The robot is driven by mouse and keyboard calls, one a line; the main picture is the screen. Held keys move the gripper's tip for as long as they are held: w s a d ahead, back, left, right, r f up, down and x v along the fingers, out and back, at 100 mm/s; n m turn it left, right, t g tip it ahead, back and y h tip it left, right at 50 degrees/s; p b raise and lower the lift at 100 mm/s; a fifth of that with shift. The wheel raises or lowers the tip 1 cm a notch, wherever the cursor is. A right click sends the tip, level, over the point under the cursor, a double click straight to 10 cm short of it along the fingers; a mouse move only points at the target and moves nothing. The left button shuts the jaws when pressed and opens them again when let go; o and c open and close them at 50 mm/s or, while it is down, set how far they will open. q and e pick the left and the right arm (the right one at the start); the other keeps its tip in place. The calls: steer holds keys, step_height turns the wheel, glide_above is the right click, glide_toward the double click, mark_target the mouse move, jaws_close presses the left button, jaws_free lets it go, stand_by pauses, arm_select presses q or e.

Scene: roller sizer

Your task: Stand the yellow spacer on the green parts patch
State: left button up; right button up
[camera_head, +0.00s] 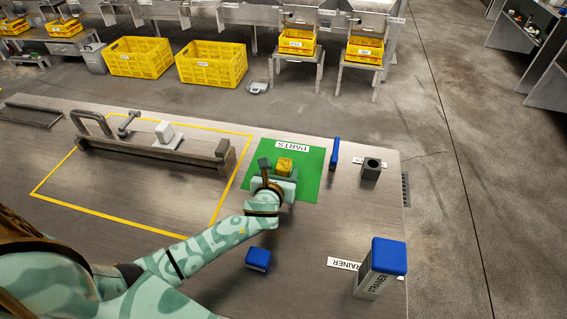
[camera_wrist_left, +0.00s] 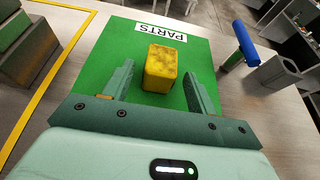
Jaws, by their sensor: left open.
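The yellow spacer (camera_head: 285,164) is a block with darker mottling on its top. It is on the green parts patch (camera_head: 312,184) and looks upright; its base is partly hidden in the head view. In the left wrist view the spacer (camera_wrist_left: 161,68) stands on the green patch (camera_wrist_left: 95,68), just beyond the fingertips and near the middle of the gap. My left gripper (camera_head: 278,170) is open over the patch, and its fingers (camera_wrist_left: 158,78) show apart, with visible gaps to the spacer on both sides. My right gripper is not in view.
A blue-handled tool (camera_head: 335,151) and a grey holder (camera_head: 371,169) stand right of the patch. A blue block (camera_head: 258,259) and a blue-capped strainer box (camera_head: 377,285) are nearer. A long metal fixture (camera_head: 150,155) lies left, inside a yellow outline. Bare table lies between.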

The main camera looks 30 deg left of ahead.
arm_select(q)
steer(key=p+v, duration=0.1)
steer(key=v, duration=0.5)
steer(key=shift+s, duration=0.1)
